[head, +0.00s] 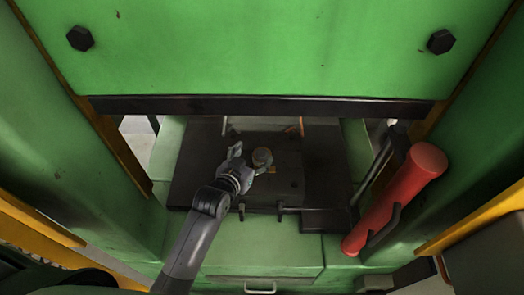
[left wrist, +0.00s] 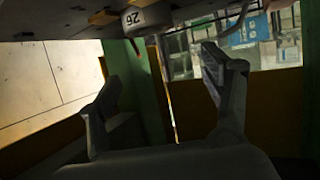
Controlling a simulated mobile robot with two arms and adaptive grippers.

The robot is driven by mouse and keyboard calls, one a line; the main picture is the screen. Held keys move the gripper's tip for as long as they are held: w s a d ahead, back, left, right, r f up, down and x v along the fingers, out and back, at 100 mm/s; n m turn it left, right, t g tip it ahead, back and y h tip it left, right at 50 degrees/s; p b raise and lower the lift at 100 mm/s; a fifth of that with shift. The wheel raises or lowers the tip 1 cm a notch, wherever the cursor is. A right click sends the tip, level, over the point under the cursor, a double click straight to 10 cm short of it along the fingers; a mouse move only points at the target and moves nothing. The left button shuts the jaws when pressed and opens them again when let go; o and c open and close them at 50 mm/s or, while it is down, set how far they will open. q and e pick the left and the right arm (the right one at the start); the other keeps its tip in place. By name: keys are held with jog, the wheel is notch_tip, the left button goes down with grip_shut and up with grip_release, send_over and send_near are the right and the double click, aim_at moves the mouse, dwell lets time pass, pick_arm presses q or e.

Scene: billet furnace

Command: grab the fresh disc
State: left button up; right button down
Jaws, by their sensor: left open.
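A small round grey piece (head: 262,156), which looks like the disc, sits on the dark plate (head: 200,170) of the green press. In the left wrist view, the piece (left wrist: 146,16) shows near the top edge with a number on its side; the picture looks upside down there. My left gripper (head: 250,161) is open just left of the piece, its fingers spread towards it. In the left wrist view, the gripper (left wrist: 166,74) is empty and the piece is beyond the fingertips. I cannot tell if a finger touches it. My right gripper is not in view.
A green upper block (head: 270,50) with a dark lower edge hangs over the plate. A thick red cylinder (head: 400,195) leans at the right. Green side walls and yellow posts (head: 110,140) flank the opening. Small dark pegs (head: 280,210) stand at the plate's near edge.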

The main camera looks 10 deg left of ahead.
aim_at(261, 151)
pick_arm(q)
jog(key=shift+w+d+f, duration=0.1)
jog(key=shift+w+f, duration=0.1)
jog(key=shift+w, duration=0.05)
jog(key=w+f, duration=0.1)
jog(key=w+d+f, duration=0.1)
jog(key=shift+w, duration=0.3)
jog(key=shift+w+d+f, duration=0.1)
jog(key=shift+w+f, duration=0.2)
jog(key=shift+w, duration=0.25)
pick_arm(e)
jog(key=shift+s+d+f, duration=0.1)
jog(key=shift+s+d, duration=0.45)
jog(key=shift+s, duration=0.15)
pick_arm(q)
jog(key=shift+c, duration=0.3)
jog(key=c, duration=1.3)
jog(key=shift+r, duration=0.1)
jog(key=shift+c, duration=1.3)
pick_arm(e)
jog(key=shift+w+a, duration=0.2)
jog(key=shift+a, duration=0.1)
